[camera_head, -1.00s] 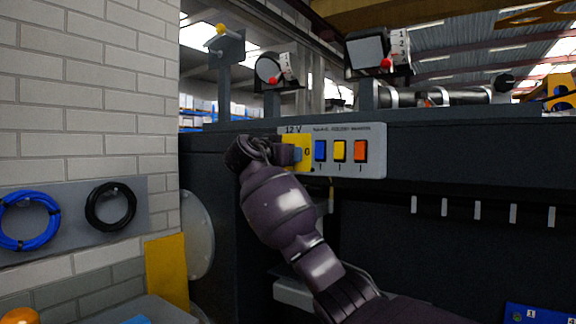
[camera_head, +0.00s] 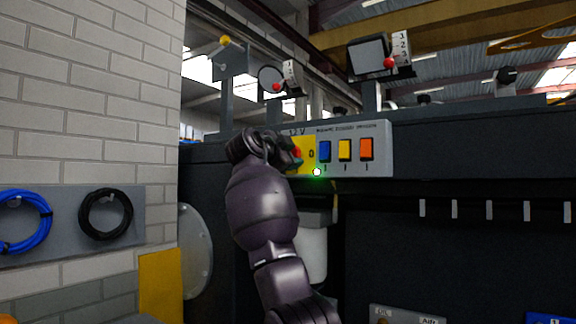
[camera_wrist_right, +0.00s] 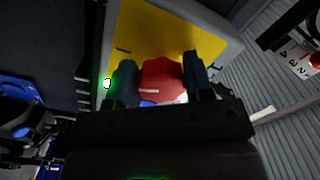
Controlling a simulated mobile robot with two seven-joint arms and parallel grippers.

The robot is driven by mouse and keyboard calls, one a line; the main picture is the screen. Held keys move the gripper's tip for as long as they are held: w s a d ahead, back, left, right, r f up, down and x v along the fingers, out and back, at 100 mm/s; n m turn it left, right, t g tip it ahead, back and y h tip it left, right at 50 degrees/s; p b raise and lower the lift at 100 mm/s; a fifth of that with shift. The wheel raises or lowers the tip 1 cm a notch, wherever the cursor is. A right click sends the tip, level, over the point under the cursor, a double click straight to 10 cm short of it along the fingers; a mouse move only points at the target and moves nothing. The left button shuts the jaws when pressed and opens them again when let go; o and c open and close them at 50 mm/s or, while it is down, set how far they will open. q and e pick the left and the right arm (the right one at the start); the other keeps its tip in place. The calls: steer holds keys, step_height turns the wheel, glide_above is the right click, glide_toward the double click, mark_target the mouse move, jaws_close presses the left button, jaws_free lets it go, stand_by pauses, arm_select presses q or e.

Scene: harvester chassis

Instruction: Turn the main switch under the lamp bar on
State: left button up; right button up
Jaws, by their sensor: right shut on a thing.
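The main switch is a red knob (camera_wrist_right: 162,80) on a yellow plate (camera_head: 307,143) at the left end of a pale switch panel (camera_head: 351,127). My right gripper (camera_head: 293,153) is at the knob; in the wrist view its two dark fingers (camera_wrist_right: 160,72) stand on either side of it, shut on it. In the head view the hand hides most of the knob. A small green light (camera_head: 316,172) glows at the plate's lower right corner and also shows in the wrist view (camera_wrist_right: 107,83). My left gripper is not in view.
Blue (camera_head: 324,152), yellow (camera_head: 344,150) and orange (camera_head: 366,149) rocker switches sit right of the plate. Lamps with number cards (camera_head: 401,44) stand above the panel. A brick wall (camera_head: 90,90) with hung blue (camera_head: 25,221) and black (camera_head: 105,214) cable coils is at left.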

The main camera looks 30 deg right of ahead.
steer(key=shift+w+f+m, duration=0.1)
steer(key=shift+f+m, duration=0.15)
steer(key=shift+m, duration=0.15)
steer(key=shift+r+m+b, duration=0.1)
steer(key=shift+m+b, duration=0.65)
steer(key=shift+m, duration=0.25)
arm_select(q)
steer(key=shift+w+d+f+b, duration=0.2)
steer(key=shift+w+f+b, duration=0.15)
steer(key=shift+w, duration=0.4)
arm_select(e)
steer(key=shift+r+m, duration=0.15)
steer(key=shift+m, duration=0.45)
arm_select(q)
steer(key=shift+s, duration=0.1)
arm_select(e)
steer(key=o, duration=0.9)
steer(key=shift+r, duration=0.1)
